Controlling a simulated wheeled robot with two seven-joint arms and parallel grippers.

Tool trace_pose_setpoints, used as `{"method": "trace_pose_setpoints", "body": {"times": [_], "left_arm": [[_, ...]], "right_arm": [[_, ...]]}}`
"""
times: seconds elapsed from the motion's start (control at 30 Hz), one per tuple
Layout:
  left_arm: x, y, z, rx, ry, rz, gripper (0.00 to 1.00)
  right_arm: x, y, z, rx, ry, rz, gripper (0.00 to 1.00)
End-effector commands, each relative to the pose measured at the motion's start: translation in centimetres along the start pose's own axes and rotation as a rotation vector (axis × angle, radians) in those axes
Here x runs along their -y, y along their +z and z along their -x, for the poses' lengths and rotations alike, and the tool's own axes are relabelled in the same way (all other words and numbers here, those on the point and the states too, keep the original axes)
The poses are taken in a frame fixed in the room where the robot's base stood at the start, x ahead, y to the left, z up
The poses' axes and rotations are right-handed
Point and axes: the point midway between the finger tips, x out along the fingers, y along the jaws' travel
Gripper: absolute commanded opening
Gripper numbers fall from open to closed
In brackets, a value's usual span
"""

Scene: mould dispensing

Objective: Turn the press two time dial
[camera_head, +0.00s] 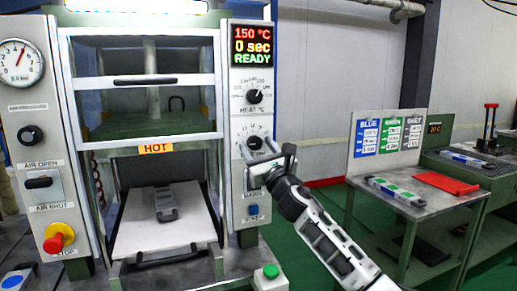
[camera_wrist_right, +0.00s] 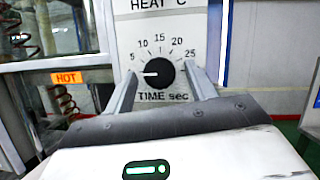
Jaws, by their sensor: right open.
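The press time dial (camera_head: 255,142) is a black knob on the white panel, below the heat dial (camera_head: 254,96). In the right wrist view the time dial (camera_wrist_right: 159,73) has its white pointer turned left, just below the 5 mark. My right gripper (camera_head: 268,158) is in front of the panel at the time dial. It is open, with one finger on each side of the knob in the wrist view; I cannot tell whether they touch it. The display (camera_head: 252,46) reads 150 °C, 0 sec, READY. My left gripper is not in view.
A grey mould (camera_head: 165,203) lies on the white lower plate (camera_head: 140,236) inside the press, under a HOT label (camera_head: 156,148). A green button box (camera_head: 270,277) stands below the panel.

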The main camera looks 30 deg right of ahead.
Motion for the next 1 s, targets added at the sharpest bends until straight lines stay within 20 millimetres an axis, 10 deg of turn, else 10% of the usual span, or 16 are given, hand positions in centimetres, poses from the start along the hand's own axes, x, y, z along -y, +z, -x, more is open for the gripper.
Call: {"method": "trace_pose_setpoints", "body": {"times": [0.07,0.23,1.0], "left_arm": [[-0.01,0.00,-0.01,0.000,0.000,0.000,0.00],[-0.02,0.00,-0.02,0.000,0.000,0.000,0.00],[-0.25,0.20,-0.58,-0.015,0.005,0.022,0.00]], "right_arm": [[-0.01,-0.01,0.02,0.000,0.000,0.000,0.53],[-0.01,-0.01,0.04,0.000,0.000,-0.001,0.11],[-0.48,-0.05,0.08,0.012,-0.129,-0.315,0.11]]}}
